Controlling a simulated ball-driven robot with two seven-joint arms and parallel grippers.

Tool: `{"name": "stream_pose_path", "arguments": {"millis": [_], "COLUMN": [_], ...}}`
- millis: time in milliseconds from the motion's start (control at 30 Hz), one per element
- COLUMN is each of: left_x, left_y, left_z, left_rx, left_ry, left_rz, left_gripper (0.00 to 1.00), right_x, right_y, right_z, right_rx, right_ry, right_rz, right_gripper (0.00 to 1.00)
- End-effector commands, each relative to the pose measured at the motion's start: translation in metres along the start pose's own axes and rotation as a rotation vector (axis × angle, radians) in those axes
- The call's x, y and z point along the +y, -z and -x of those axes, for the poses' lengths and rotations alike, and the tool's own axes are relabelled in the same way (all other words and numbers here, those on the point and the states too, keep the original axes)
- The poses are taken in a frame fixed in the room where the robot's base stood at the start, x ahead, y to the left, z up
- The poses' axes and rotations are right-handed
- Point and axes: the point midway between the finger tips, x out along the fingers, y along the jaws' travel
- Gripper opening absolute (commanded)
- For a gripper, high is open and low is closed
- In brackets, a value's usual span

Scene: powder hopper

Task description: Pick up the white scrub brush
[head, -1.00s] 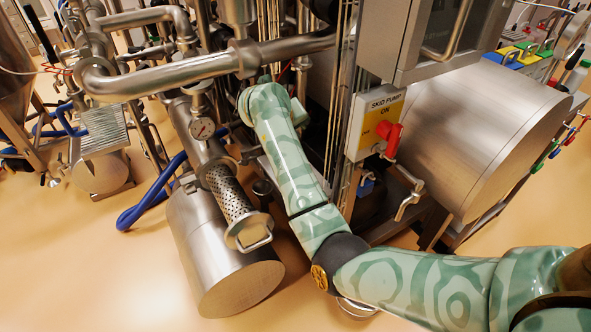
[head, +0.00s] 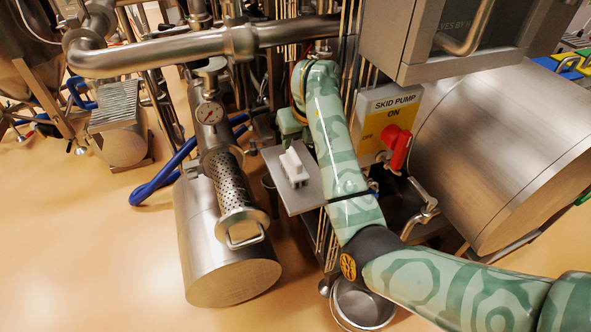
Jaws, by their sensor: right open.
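A white scrub brush (head: 294,168) lies on a small flat grey shelf (head: 309,195) near the middle of the head view. My green patterned right arm comes in from the right and bends over at its top, just right of the brush. My right gripper (head: 289,137) hangs at the arm's far end, just beyond the brush. It is open, small in the picture and partly hidden, and it looks empty. I cannot tell the exact gap between it and the brush. My left gripper is not in view.
A steel pipe (head: 190,47) runs across behind the arm. The skid pump box (head: 388,112) with a red handle (head: 399,145) is close on the right. A steel bucket (head: 362,305) sits below. Open floor lies at left.

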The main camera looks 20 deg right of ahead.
Motion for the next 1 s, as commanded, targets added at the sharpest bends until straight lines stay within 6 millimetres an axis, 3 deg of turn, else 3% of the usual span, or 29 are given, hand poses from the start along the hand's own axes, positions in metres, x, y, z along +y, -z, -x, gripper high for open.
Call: {"name": "stream_pose_path", "arguments": {"millis": [33,100,433,600,767,1000], "left_x": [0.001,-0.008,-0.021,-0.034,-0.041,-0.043], "left_y": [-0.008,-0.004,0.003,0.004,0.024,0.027], "left_z": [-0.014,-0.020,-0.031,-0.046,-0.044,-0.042], "left_rx": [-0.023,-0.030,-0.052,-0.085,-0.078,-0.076], "left_ry": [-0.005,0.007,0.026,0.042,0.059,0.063], "left_rz": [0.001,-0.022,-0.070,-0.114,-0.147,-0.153], "left_gripper": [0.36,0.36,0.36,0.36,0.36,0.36], "right_x": [-0.001,-0.001,-0.002,-0.005,-0.004,-0.004], "right_y": [0.005,0.004,0.000,-0.001,-0.003,-0.005], "right_z": [-0.026,-0.042,-0.072,-0.105,-0.116,-0.113], "right_rx": [0.012,0.011,0.003,0.009,0.005,-0.001], "right_ry": [0.001,0.002,0.002,0.003,0.002,0.002], "right_rz": [0.000,0.000,0.000,0.000,0.000,0.000], "right_gripper": [0.45,0.45,0.45,0.45,0.45,0.45]}}
